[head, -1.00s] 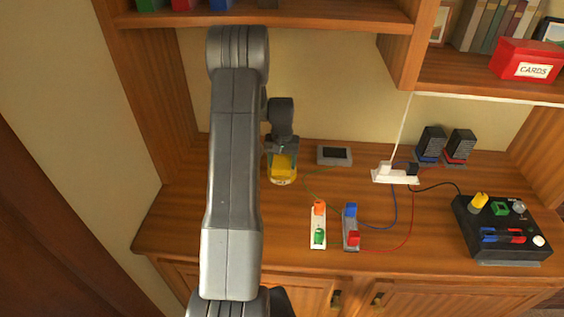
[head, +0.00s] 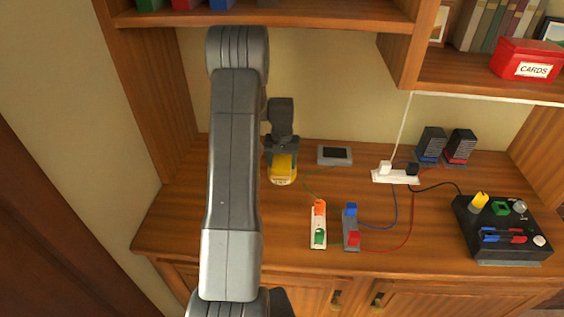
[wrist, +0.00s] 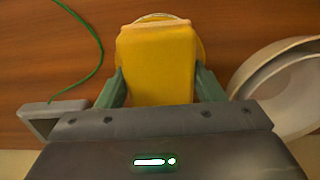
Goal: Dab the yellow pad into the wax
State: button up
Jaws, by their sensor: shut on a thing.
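My gripper (wrist: 161,85) is shut on the yellow pad (wrist: 158,60), a block with a paler far edge, with one green-grey finger on each side. In the head view, the pad (head: 283,164) hangs below my gripper (head: 283,150), left of the grey box. A round yellow wax tin (wrist: 199,46) with a thin rim shows under and behind the pad in the wrist view. Its edge also shows just below the pad in the head view (head: 284,181). The pad hides most of the tin. I cannot tell whether the pad touches the wax.
A pale ring-shaped object (wrist: 285,85) lies close on the right in the wrist view. A grey box with a dark screen (head: 334,155), switch strips (head: 318,226), wires, a white power strip (head: 396,177) and a black panel (head: 505,242) stand to the right. A shelf (head: 270,18) overhangs the desk.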

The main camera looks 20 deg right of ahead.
aim_at(282, 161)
jog(key=shift+r+p, duration=1.85)
jog(key=shift+r, duration=1.65)
